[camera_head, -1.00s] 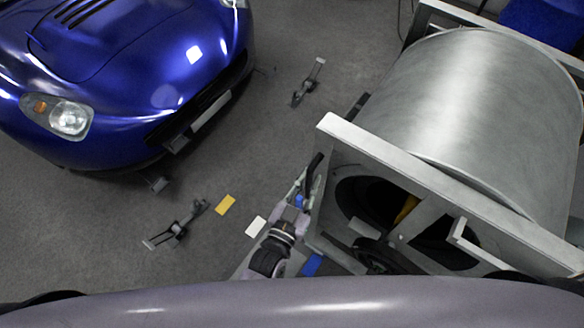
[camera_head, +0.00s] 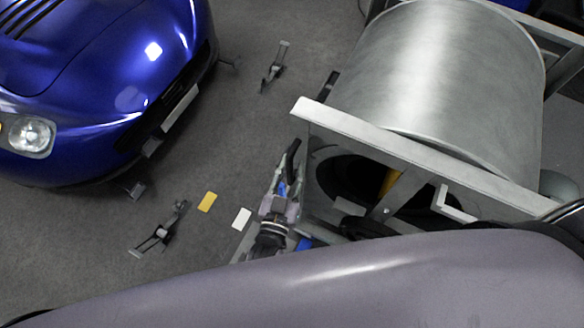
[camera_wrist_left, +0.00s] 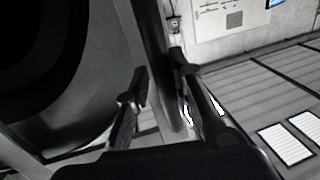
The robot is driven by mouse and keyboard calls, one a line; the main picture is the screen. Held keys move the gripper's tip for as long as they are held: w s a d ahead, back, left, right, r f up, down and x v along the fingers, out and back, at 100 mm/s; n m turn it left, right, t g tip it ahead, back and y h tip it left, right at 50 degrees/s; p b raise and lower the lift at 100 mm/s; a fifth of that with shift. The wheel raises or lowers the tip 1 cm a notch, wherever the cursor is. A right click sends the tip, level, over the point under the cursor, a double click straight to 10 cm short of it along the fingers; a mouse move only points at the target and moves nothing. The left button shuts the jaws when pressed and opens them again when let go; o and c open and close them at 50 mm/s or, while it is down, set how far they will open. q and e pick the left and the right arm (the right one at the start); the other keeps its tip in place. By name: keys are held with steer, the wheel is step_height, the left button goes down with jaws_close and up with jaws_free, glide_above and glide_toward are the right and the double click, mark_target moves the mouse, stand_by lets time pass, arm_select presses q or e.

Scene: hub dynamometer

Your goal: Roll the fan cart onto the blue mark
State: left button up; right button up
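The fan cart (camera_head: 430,80), a big grey metal drum in a pale frame, stands at the right in the head view. Its round opening with a dark inside also shows at the left of the left wrist view (camera_wrist_left: 85,100). The blue mark (camera_head: 304,243) lies on the floor by the cart's near left corner, partly hidden. My left gripper (camera_head: 287,172) is at the cart's left side. In the left wrist view its fingers (camera_wrist_left: 160,78) stand on either side of an upright grey post (camera_wrist_left: 155,35); contact is unclear. My right gripper is not in view.
A blue car (camera_head: 90,90) stands at the left. A yellow mark (camera_head: 207,201) and a white mark (camera_head: 241,218) lie left of the blue one. Dark metal stands (camera_head: 274,68) (camera_head: 160,232) are on the floor. Grey floor between car and cart is mostly clear.

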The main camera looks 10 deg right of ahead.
arm_select(q)
steer(key=o, duration=0.3)
steer(key=shift+s+d+f, duration=0.1)
steer(key=shift+s+d, duration=0.15)
steer(key=shift+d, duration=0.1)
steer(key=shift+s, duration=0.1)
steer(key=v, duration=1.1)
steer(key=shift+s+a, duration=0.3)
steer(key=shift+a, duration=0.05)
